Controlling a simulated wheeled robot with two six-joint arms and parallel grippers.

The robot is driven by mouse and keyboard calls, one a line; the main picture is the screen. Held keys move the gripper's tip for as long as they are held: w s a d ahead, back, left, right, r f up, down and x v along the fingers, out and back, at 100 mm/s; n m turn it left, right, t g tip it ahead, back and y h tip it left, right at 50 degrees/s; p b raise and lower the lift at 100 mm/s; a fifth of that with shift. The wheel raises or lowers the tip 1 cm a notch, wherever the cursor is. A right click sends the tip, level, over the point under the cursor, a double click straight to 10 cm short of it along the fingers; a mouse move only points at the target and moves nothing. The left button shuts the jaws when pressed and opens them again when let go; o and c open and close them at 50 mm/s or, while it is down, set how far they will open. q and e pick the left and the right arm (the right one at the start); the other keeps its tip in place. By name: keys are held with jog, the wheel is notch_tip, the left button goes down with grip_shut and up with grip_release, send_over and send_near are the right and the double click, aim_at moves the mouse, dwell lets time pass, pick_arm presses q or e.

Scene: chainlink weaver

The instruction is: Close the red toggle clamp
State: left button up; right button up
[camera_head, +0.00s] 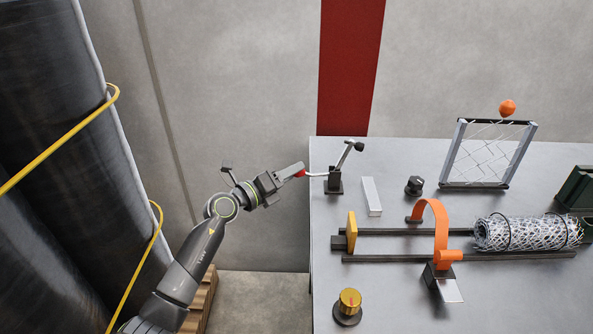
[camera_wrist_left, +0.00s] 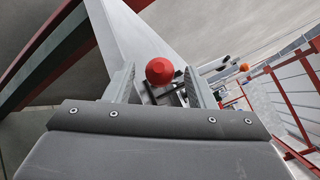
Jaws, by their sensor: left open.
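The red toggle clamp has a dark upright base (camera_head: 334,184) near the left edge of the grey table. A thin handle runs left from it, past the table edge, to a red ball knob (camera_head: 300,174). Its other arm slants up and right to a black tip (camera_head: 359,146), clear of the table. My left gripper (camera_head: 297,170) is open at the knob. In the left wrist view the red knob (camera_wrist_left: 160,71) sits between the two open fingers, with space beside it; contact cannot be told. My right gripper is not in view.
The table (camera_head: 400,310) holds a pale block (camera_head: 371,196), a black knob (camera_head: 414,185), a netted frame (camera_head: 490,185), an orange arch (camera_head: 440,230), a mesh roll (camera_head: 527,233) and a gold knob (camera_head: 349,301). Large dark rolls (camera_head: 50,130) with yellow tubing stand at left.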

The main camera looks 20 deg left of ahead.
pick_arm(q)
jog(key=shift+x, duration=1.3)
jog(key=shift+c, duration=0.3)
grip_shut()
